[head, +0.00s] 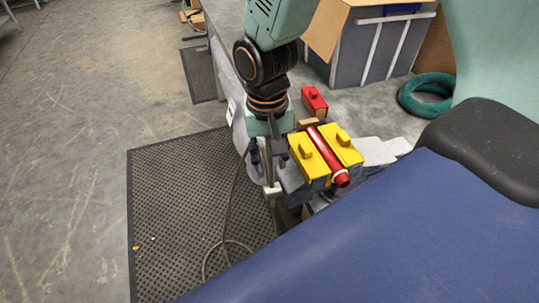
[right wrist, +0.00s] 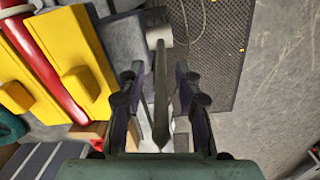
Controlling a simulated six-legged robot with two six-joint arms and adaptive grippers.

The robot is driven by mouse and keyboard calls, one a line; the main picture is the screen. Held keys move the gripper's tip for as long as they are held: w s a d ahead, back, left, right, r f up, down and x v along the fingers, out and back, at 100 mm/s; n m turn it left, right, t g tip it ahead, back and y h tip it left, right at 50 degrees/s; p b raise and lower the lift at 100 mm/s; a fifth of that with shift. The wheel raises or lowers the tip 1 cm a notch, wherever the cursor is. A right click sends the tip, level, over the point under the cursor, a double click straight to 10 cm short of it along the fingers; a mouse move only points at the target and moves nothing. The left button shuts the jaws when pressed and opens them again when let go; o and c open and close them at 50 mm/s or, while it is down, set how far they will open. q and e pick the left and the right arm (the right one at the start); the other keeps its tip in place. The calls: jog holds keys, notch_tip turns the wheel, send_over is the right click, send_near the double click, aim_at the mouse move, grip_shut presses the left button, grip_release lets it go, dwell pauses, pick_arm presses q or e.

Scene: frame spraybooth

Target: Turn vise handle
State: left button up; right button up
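The vise has yellow jaw covers (head: 303,158) clamped around a red tube (head: 325,152). Its handle (head: 271,190) is a grey bar with a pale block-like end, at the vise's left side. My right gripper (head: 268,168) points down over this handle, left of the yellow covers. In the right wrist view, the handle bar (right wrist: 161,95) runs lengthwise between the two open fingers (right wrist: 158,75), with a visible gap on each side. The pale handle end (right wrist: 158,38) lies beyond the fingertips. My left gripper is not in view.
A red block (head: 314,101) sits behind the vise. A grey bin with a cardboard box (head: 365,45) and a green coiled hose (head: 426,95) are at the back right. A blue surface (head: 380,235) fills the lower right. A black mat (head: 185,205) covers the floor at left.

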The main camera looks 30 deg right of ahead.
jog(key=shift+s+d, duration=0.1)
jog(key=shift+c, duration=1.2)
jog(key=shift+w, duration=0.3)
jog(key=c, duration=0.4)
jog(key=shift+s, duration=0.1)
grip_shut()
